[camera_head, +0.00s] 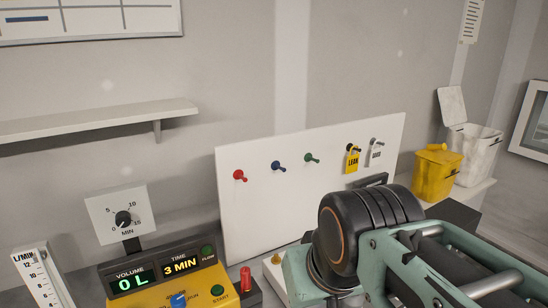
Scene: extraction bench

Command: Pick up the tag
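Two tags hang from pegs at the right end of an upright white board (260,205). One is a yellow tag (352,162) marked "LEAK". Beside it to the right is a white tag (375,156) whose small lettering I cannot read surely. Both hang clear of my arm in the picture. My arm, teal and black, fills the lower right in front of the board. I cannot make out any gripper fingers, so whether they are open or shut is hidden.
Red (239,175), blue (278,167) and green (311,158) pegs on the board are bare. A yellow control box (150,290) and a dial (122,217) stand left. A yellow bin (434,177) and white bin (477,160) stand right. A shelf (90,121) juts from the wall.

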